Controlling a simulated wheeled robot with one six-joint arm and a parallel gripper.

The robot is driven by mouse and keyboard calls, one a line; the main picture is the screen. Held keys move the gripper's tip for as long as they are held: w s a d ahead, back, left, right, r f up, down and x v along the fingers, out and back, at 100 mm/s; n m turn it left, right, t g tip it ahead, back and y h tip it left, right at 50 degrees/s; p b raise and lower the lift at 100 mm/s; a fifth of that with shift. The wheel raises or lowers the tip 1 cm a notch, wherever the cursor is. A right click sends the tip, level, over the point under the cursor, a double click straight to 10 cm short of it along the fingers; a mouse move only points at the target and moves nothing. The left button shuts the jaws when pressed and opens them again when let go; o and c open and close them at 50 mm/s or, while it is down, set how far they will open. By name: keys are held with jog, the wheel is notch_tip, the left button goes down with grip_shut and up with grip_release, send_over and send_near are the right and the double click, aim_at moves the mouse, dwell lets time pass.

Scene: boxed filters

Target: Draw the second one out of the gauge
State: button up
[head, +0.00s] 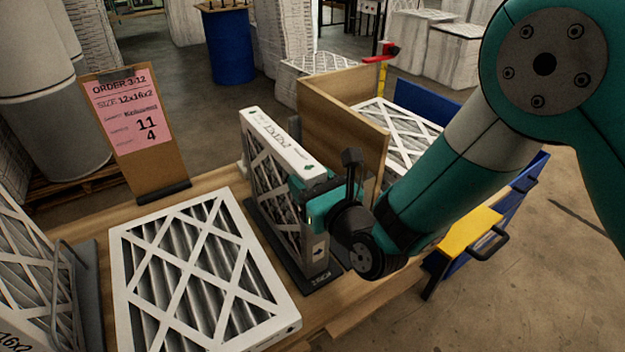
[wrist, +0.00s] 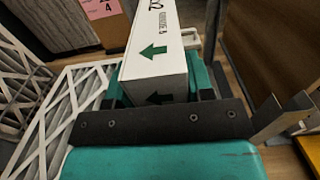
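A white-framed pleated filter (head: 268,142) stands upright on its edge in the black gauge (head: 322,278) on the wooden bench. Its narrow edge has green arrows and print, and also shows in the wrist view (wrist: 155,62). My gripper (head: 315,195) is at the filter's near end. In the wrist view its teal fingers (wrist: 157,85) lie close against both sides of the filter, with no clear gap. The filter's bottom still sits down at the gauge. Another filter (head: 200,270) lies flat on the bench to the left.
An order board (head: 135,130) with a pink sheet stands behind the flat filter. More filters stand in a rack at far left (head: 35,270). A wooden box (head: 345,115) holding filters is close on the right. A yellow step (head: 470,232) is farther right.

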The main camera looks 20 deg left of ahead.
jog(key=shift+c, duration=1)
jog(key=shift+d+r, duration=0.1)
jog(key=shift+c, duration=0.4)
jog(key=shift+w+r+p, duration=0.1)
jog(key=shift+r+p, duration=3.8)
jog(key=shift+p, duration=0.35)
jog(key=shift+r+p, duration=4)
jog(key=shift+p, duration=0.2)
